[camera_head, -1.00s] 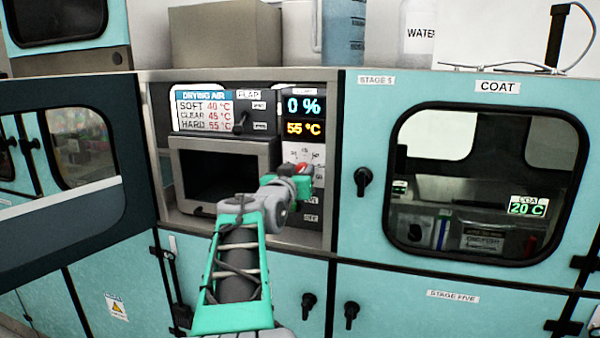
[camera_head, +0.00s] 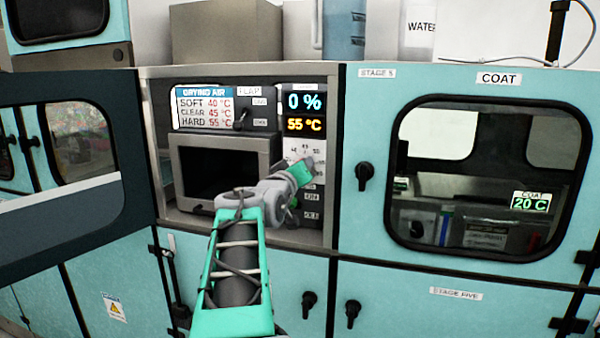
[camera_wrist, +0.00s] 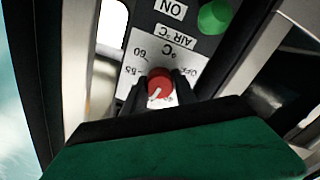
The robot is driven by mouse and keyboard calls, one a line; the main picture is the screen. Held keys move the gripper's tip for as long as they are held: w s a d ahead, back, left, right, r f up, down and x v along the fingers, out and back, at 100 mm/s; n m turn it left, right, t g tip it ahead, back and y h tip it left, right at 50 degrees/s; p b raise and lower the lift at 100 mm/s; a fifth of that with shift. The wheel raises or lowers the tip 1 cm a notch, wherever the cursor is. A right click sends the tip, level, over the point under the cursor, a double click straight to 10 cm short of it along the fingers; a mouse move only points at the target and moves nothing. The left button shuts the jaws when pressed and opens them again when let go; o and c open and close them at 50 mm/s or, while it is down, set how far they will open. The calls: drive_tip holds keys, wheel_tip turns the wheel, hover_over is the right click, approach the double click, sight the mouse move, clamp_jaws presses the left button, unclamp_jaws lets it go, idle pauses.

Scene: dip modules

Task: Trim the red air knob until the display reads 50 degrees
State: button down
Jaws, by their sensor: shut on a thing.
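The red air knob (camera_wrist: 158,82) sits on a white dial plate in the wrist view, which shows the panel upside down. My gripper (camera_wrist: 160,92) is shut on the knob, one dark finger on each side. The knob's white pointer mark shows, but the number it points at is hard to tell; 55 and 60 are legible on the scale. In the head view my gripper (camera_head: 304,168) is at the dial on the control column and hides the knob. The display (camera_head: 304,125) reads 55 °C in yellow.
A drying air chart (camera_head: 203,108) lists soft 40, clear 45, hard 55. A flap lever (camera_head: 241,119) is beside it. A green button (camera_wrist: 214,17) is near the knob. An open door (camera_head: 70,210) stands at left.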

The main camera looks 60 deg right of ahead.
drive_tip(key=shift+r+n, duration=0.2)
drive_tip(key=shift+n, duration=0.8)
drive_tip(key=c, duration=1.4)
unclamp_jaws()
drive_tip(key=o, duration=0.4)
drive_tip(key=shift+d+f, duration=0.1)
drive_tip(key=shift+f, duration=0.05)
drive_tip(key=s+a+b, duration=0.1)
drive_tip(key=a+b, duration=0.1)
drive_tip(key=a, duration=0.5)
drive_tip(key=shift+a, duration=0.4)
drive_tip(key=shift+s, duration=0.1)
